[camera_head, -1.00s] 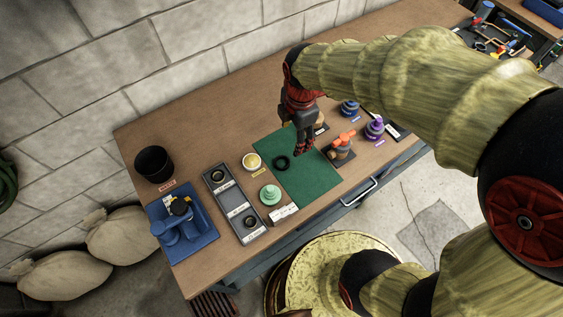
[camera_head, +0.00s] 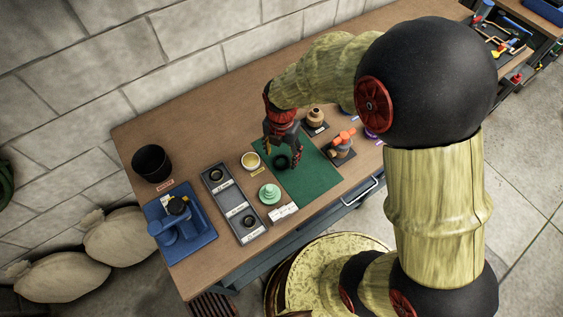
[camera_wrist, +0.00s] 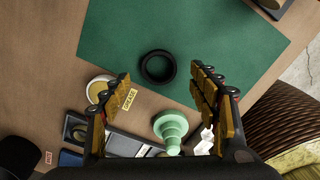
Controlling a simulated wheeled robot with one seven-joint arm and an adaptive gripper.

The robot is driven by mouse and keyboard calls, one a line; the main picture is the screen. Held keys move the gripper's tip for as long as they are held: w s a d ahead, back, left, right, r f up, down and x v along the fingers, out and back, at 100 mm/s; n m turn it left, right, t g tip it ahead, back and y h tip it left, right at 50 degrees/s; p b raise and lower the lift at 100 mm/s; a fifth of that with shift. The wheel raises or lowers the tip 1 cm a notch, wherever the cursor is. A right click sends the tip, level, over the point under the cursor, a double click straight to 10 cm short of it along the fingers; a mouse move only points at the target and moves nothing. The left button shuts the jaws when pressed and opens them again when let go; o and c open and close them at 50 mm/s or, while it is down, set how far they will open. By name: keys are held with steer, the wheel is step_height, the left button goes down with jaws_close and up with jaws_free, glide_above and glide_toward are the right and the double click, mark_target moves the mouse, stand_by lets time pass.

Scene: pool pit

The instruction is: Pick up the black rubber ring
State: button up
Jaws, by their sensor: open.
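The black rubber ring (camera_wrist: 145,72) lies flat on the green mat (camera_wrist: 225,45). In the wrist view it sits ahead of and between my spread fingers. In the head view the ring (camera_head: 281,162) shows just beside my fingertips, partly close to them. My gripper (camera_head: 283,160) is open and empty, above the mat; its fingers also show in the wrist view (camera_wrist: 160,92). The fingers appear apart from the ring; their exact height above it is hard to tell.
A yellow-filled cup (camera_head: 250,161), a pale green stepped piece (camera_head: 270,193) and a grey tray (camera_head: 232,205) with dark rings stand left of the mat. A blue fixture (camera_head: 181,228) and black bin (camera_head: 152,163) are further left. An orange-handled valve (camera_head: 342,144) stands right.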

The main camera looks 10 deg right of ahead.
mark_target(281, 164)
step_height(281, 164, down, 3)
steer(key=shift+f+b, duration=0.1)
steer(key=shift+b, duration=0.2)
steer(key=c, duration=0.4)
steer(key=c, duration=0.5)
steer(key=shift+c, duration=0.2)
